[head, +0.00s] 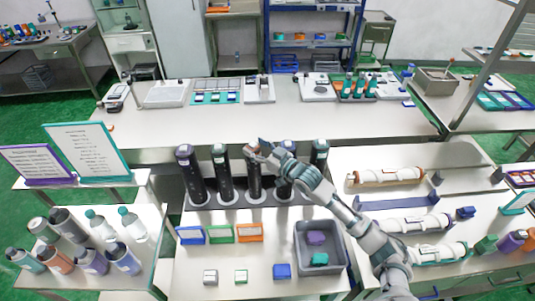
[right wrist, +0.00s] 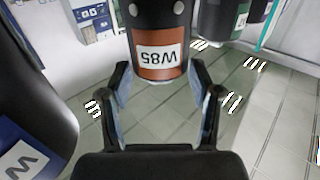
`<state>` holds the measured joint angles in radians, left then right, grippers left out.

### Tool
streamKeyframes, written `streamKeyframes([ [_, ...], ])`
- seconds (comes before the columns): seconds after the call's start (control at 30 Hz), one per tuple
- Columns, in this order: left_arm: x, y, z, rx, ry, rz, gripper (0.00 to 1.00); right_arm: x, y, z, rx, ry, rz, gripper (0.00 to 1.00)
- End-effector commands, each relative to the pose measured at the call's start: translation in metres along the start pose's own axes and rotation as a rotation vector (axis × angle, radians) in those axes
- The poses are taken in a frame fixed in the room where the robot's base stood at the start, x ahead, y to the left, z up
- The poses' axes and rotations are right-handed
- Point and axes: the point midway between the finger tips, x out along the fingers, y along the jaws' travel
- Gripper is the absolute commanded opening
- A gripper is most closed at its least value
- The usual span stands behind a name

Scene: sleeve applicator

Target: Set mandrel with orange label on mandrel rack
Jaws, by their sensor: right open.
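Several dark mandrels stand upright in a row in the head view, with pale rings at their feet (head: 228,202). The mandrel with the orange label (right wrist: 161,55), marked W85, shows in the right wrist view; in the head view it appears to be the middle one (head: 254,183), upright in the row. My right gripper (head: 260,151) is at its top in the head view and partly covers it. In the right wrist view the fingers (right wrist: 160,92) are spread on either side of the labelled end, with gaps visible. My left gripper is not in view.
A blue-labelled mandrel (right wrist: 40,110) is close on the left in the right wrist view; a green-labelled one (right wrist: 222,20) is at upper right. Blue, green and orange trays (head: 249,239) and a grey bin (head: 338,269) lie in front of the row.

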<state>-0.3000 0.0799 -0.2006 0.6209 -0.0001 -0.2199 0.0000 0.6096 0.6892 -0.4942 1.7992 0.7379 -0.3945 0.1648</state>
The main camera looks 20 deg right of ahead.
Motion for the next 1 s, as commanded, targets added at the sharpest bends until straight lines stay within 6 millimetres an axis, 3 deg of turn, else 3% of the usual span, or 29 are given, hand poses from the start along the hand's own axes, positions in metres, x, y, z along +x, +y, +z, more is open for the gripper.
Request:
streamKeyframes([
  [0.3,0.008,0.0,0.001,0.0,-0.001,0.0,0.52,-0.071,0.0,0.003,-0.004,-0.005,0.0,0.63],
  [0.5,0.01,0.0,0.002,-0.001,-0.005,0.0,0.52,-0.099,0.001,0.002,-0.002,-0.005,0.002,0.63],
  [1.0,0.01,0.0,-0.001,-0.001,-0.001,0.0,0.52,-0.105,-0.001,0.0,-0.002,-0.002,0.0,0.63],
])
